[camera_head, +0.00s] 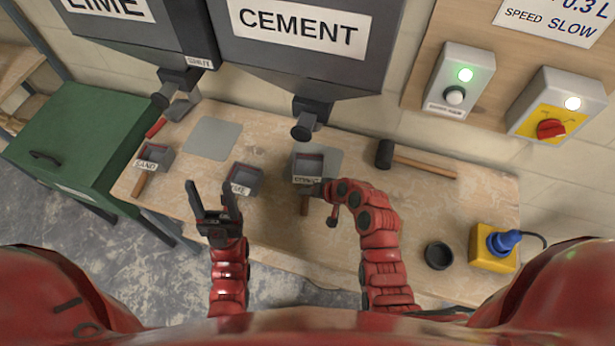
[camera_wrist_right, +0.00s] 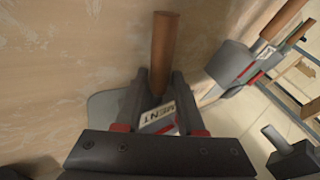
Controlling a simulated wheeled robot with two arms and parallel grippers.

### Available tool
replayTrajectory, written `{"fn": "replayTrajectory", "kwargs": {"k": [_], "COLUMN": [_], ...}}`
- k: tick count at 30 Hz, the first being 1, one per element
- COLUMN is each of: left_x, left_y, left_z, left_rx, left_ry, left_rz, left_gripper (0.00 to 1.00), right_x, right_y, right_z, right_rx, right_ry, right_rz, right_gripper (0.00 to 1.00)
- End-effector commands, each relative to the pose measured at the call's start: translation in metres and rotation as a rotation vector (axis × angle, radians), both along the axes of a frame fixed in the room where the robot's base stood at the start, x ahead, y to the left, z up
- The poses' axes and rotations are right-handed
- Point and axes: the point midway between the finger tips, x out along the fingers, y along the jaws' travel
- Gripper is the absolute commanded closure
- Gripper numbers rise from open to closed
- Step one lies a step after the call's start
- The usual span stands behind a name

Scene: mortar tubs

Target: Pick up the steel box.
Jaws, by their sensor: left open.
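Three small steel boxes with wooden handles stand on the bench: the SAND box (camera_head: 155,157) at left, the LIME box (camera_head: 245,179) in the middle, and the CEMENT box (camera_head: 308,166) under the cement spout. My right gripper (camera_head: 328,190) is at the near right side of the CEMENT box, by its handle. In the right wrist view the CEMENT box's label (camera_wrist_right: 158,122) and wooden handle (camera_wrist_right: 164,55) show between my fingers (camera_wrist_right: 160,100). I cannot tell whether they grip it. My left gripper (camera_head: 211,190) is open and empty, left of the LIME box.
Grey hoppers labelled LIME (camera_head: 145,30) and CEMENT (camera_head: 300,40) hang above. A mallet (camera_head: 415,161), a black cup (camera_head: 438,255) and a yellow block with a blue plug (camera_head: 490,250) lie to the right. A green cabinet (camera_head: 85,135) stands at left. The bench's front middle is clear.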

Motion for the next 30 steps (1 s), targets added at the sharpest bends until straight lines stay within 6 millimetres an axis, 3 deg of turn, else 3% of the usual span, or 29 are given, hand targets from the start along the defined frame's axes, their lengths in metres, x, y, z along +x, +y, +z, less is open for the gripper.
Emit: {"fn": "replayTrajectory", "kwargs": {"k": [2,9,30], "left_x": [0.0000,0.0000,0.0000], "left_y": [0.0000,0.0000,0.0000], "left_z": [-0.0002,-0.0002,-0.0002], "left_rx": [0.000,0.000,0.000], "left_ry": [0.000,0.000,0.000], "left_rz": [0.000,0.000,0.000], "left_gripper": [0.39,0.39,0.39], "right_x": [-0.0001,0.0000,0.0000], "right_y": [-0.0001,-0.0002,-0.0003], "right_z": [-0.0001,0.0000,0.0001], "right_rx": [0.000,0.000,0.000], "right_ry": [0.000,0.000,0.000], "right_rz": [0.000,0.000,0.000], "right_gripper": [0.62,1.00,1.00]}}
